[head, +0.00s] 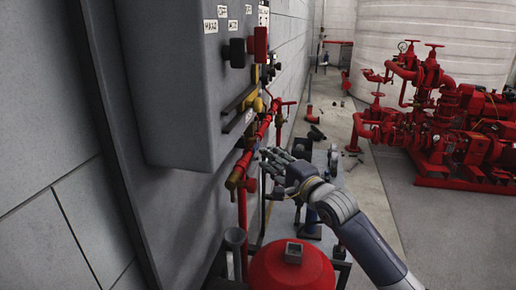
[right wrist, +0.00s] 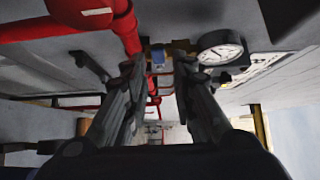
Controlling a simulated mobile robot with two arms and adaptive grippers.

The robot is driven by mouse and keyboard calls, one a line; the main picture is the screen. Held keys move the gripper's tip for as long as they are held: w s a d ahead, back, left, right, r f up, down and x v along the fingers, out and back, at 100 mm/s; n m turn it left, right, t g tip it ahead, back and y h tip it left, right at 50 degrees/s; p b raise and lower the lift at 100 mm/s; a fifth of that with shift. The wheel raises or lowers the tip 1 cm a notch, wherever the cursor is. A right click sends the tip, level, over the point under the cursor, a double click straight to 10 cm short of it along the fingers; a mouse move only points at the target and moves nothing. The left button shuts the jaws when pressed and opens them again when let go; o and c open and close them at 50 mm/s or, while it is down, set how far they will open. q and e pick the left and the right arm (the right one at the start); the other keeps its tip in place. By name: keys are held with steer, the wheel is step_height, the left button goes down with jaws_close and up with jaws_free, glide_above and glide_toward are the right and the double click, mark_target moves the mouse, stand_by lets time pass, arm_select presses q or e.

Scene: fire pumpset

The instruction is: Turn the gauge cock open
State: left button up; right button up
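My right gripper (head: 270,157) reaches in from the lower right, with its fingers toward the red pipe under the grey cabinet. In the right wrist view the right gripper (right wrist: 158,66) has its two fingers apart. A small blue part (right wrist: 158,57), perhaps the cock's handle, shows in the gap between the fingertips, with brass fitting (right wrist: 181,46) beside it. I cannot tell whether the fingers touch it. A white-faced round gauge (right wrist: 220,47) is just right of the fingers. In the head view a small blue part (head: 250,143) shows left of the fingertips. My left gripper is out of view.
The grey cabinet (head: 175,85) overhangs on the left. A red pipe (head: 262,128) with brass valves (head: 236,176) runs below it. A red tank (head: 291,270) stands below my arm. A red pumpset (head: 440,120) is at right, with clear floor before it.

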mark_target(256, 149)
steer(key=x, duration=0.3)
steer(key=shift+w+a, duration=0.1)
steer(key=p+x, duration=0.1)
steer(key=x, duration=0.1)
steer(key=shift+w+a, duration=0.15)
steer(key=shift+w, duration=0.15)
steer(key=shift+w+a+f, duration=0.1)
steer(key=shift+w, duration=0.2)
steer(key=shift+w+a, duration=0.1)
steer(key=shift+w, duration=0.15)
steer(key=c, duration=0.4)
jaws_close()
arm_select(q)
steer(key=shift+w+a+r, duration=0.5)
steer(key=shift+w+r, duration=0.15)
